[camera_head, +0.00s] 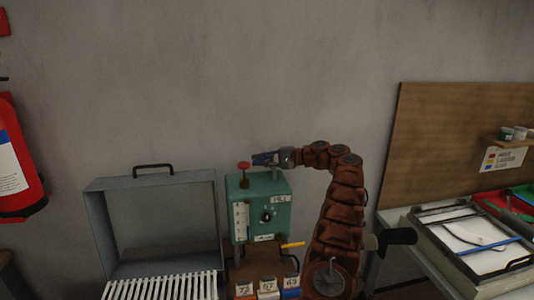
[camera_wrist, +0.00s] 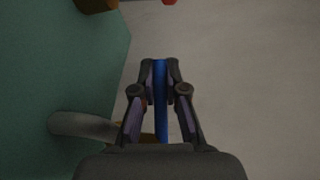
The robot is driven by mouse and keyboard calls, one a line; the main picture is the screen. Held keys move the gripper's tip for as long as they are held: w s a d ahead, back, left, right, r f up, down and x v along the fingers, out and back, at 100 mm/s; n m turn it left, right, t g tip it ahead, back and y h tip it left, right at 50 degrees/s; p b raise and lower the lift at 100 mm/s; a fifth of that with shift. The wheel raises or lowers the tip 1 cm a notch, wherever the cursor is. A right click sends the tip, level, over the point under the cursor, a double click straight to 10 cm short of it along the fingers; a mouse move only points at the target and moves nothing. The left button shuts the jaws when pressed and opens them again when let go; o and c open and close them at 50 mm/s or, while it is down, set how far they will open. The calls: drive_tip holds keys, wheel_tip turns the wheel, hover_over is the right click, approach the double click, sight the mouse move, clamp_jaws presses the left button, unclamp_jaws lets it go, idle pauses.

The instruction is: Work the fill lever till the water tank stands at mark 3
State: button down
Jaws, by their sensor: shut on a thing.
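The green machine box (camera_head: 278,232) stands against the wall, with a white upright gauge strip (camera_head: 241,220) on its front left. The strip's marks and water level are too small to read. A dark dial (camera_head: 267,215) sits right of the strip. My gripper (camera_head: 264,159) is above the box top, reaching in from the right. In the wrist view my gripper (camera_wrist: 160,80) is shut on a slim blue bar (camera_wrist: 161,105), which looks like the fill lever's handle. The bar's base is hidden. The green box (camera_wrist: 60,65) fills the left of that view.
A red knob (camera_head: 244,165) rises from the box top just left of my gripper. An open grey case (camera_head: 150,220) with white slats stands to the left. A yellow-tipped lever (camera_head: 293,245) juts out at the lower right. A bench with trays (camera_head: 480,262) is at right.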

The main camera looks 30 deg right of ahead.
idle(0.4)
drive_tip(key=c, duration=1.2)
unclamp_jaws()
